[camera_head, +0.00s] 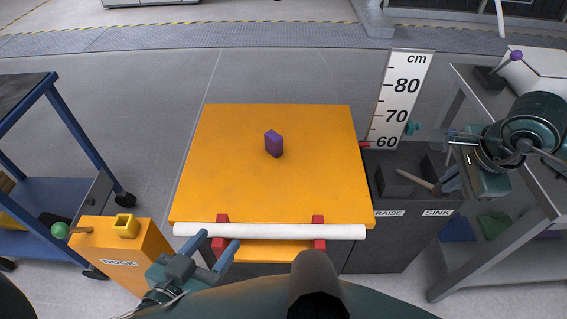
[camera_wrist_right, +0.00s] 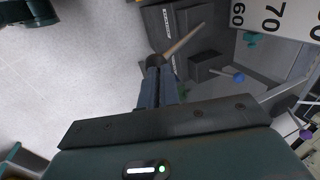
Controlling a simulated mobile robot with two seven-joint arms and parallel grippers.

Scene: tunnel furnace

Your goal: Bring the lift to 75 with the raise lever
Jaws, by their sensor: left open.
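The orange lift platform (camera_head: 235,180) carries a purple block (camera_head: 274,144). A red pointer (camera_head: 365,144) sits by the 60 mark on the white cm scale (camera_head: 400,100). The control box (camera_head: 385,240) has RAISE and SINK labels. A wooden lever rod (camera_head: 415,181) leans right from the RAISE side; it also shows in the right wrist view (camera_wrist_right: 185,40). My left gripper (camera_head: 213,250) is open and empty at the platform's front edge.
A second lever with a blue knob (camera_wrist_right: 238,77) stands close by the right gripper. A white roller (camera_head: 270,231) with red brackets lines the platform's front. An orange DOCK stand (camera_head: 120,250) is at left, a grey table (camera_head: 480,90) at right. Floor beyond the platform is clear.

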